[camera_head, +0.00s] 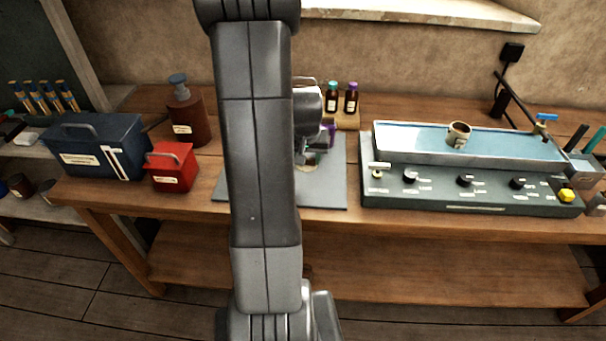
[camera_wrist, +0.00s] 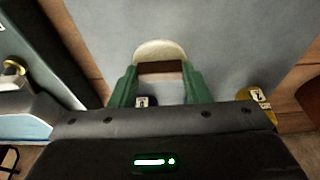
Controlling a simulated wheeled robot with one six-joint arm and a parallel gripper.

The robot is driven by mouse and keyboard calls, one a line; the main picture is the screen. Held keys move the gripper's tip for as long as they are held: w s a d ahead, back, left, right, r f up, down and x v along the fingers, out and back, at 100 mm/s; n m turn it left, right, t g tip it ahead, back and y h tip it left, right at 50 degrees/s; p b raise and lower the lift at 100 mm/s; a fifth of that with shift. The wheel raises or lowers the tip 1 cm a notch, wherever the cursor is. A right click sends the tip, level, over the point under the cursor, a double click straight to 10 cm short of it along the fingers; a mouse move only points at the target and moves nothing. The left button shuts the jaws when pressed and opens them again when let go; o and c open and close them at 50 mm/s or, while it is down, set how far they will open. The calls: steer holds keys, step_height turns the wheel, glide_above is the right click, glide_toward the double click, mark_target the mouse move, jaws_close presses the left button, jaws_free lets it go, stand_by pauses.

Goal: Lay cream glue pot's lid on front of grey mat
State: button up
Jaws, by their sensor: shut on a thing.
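The cream glue pot (camera_head: 458,136) stands lidless in the pale blue tray of the grey-green console in the head view. My gripper (camera_head: 308,158), partly behind my arm, is low over the grey mat (camera_head: 328,193). In the wrist view its green fingers (camera_wrist: 160,88) are shut on the lid (camera_wrist: 160,49), a cream disc with a brown grip between the fingertips. The grey mat (camera_wrist: 235,40) fills the background there. I cannot tell whether the lid touches the mat.
The console (camera_head: 470,195) stands right of the mat. A red box (camera_head: 172,167), a blue box (camera_head: 95,147) and a brown pump bottle (camera_head: 187,115) stand to the left. Small bottles (camera_head: 351,100) stand behind the mat. The mat's visible front right part is clear.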

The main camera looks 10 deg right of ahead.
mark_target(306, 168)
steer(key=shift+f+p, duration=0.3)
steer(key=shift+f, duration=2.8)
steer(key=shift+f, duration=0.2)
steer(key=o, duration=0.9)
steer(key=shift+r, duration=0.1)
steer(key=shift+o, duration=0.2)
steer(key=v, duration=1.2)
steer(key=shift+r+b, duration=0.15)
steer(key=shift+b, duration=0.3)
